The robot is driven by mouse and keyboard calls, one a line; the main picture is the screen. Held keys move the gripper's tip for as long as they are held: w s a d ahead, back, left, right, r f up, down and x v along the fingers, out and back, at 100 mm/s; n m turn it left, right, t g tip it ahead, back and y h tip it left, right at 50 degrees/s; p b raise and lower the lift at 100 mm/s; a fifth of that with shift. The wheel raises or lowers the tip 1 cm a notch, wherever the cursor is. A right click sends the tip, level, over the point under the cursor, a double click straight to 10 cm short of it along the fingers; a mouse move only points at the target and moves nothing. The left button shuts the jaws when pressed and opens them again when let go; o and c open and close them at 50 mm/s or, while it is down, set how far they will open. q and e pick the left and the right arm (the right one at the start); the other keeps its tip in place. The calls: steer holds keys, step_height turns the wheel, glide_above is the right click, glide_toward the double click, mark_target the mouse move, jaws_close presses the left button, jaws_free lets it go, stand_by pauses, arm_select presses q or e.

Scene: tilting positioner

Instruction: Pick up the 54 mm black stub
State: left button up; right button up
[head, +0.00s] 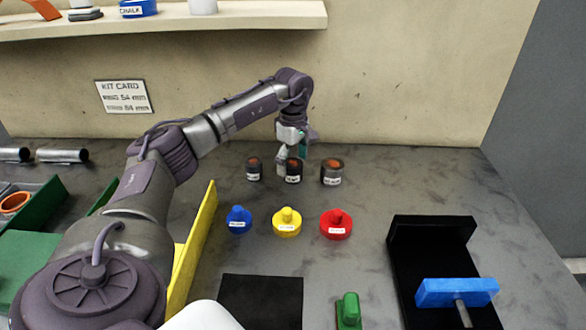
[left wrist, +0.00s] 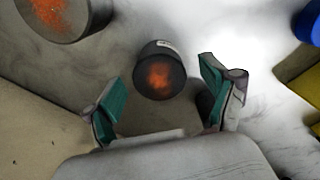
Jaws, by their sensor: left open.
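Three short dark stubs with orange-flecked tops stand in a row: a left stub (head: 254,169), a middle black stub (head: 293,172) and a wider, greyer right stub (head: 332,173). Their labels are too small to read, so I cannot tell the sizes. My left gripper (head: 297,152) reaches down just behind the middle stub, open and empty. In the left wrist view, the black stub (left wrist: 158,72) lies ahead, between the lines of the two spread fingers, not gripped. The wider stub (left wrist: 62,14) is at the top left. My right gripper is not in view.
Blue (head: 238,220), yellow (head: 287,222) and red (head: 336,224) knobbed discs stand in front of the stubs. A yellow board (head: 196,245) stands at left; a black fixture (head: 405,265) with a blue bar is at right. The wall with a kit card (head: 124,97) is behind.

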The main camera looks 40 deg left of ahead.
arm_select(q)
steer(key=shift+f, duration=0.95)
steer(key=shift+c, duration=0.3)
steer(key=shift+w+r, duration=0.1)
jaws_close()
